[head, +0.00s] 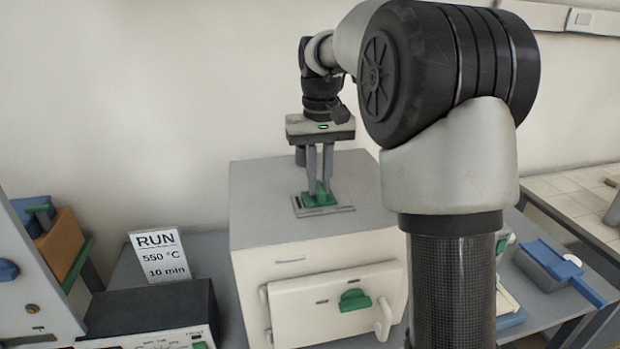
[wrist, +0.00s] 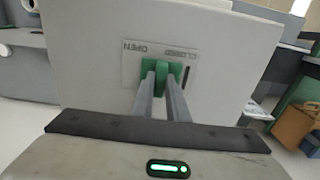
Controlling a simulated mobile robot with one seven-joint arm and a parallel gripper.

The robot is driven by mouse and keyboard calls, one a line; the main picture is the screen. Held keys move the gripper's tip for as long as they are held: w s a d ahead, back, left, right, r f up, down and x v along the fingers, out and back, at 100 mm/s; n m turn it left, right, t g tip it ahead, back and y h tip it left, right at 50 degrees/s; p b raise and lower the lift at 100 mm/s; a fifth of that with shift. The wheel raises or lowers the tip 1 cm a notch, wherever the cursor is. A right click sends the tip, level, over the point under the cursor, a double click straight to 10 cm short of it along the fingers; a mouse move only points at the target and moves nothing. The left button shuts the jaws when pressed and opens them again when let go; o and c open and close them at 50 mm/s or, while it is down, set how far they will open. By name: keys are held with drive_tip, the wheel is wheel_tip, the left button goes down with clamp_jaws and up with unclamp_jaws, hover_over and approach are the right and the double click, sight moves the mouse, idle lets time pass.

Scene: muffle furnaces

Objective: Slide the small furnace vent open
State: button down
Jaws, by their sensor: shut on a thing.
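The small furnace (head: 255,215) is a pale box with a vent plate (head: 340,210) on its top. A green vent slider (head: 312,200) sits on the plate, and it also shows in the wrist view (wrist: 160,68). My gripper (head: 319,184) points down from above with both fingers closed on the slider's raised green tab. In the wrist view the plate reads OPEN on the left and CLOSED on the right, upside down. The slider lies around the plate's middle, with a dark slot (wrist: 187,86) bare on the CLOSED side. The fingers hide part of the slider.
The furnace door (head: 320,305) has a green knob (head: 354,300) and looks shut. A RUN 550 °C, 10 min card (head: 160,256) stands left, behind a dark control box (head: 150,308). A blue-grey tray (head: 548,265) lies at right. The furnace top around the plate is clear.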

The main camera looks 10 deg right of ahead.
sight(334, 197)
drive_tip(key=shift+d+p, duration=0.35)
drive_tip(key=shift+d, duration=1.4)
drive_tip(key=c, duration=1.7)
unclamp_jaws()
drive_tip(key=shift+d, duration=0.1)
drive_tip(key=shift+r, duration=0.1)
drive_tip(key=shift+r, duration=0.3)
wheel_tip(334, 197, up, 17)
drive_tip(key=p, duration=0.3)
drive_tip(key=shift+f+p, duration=0.15)
drive_tip(key=shift+p, duration=0.15)
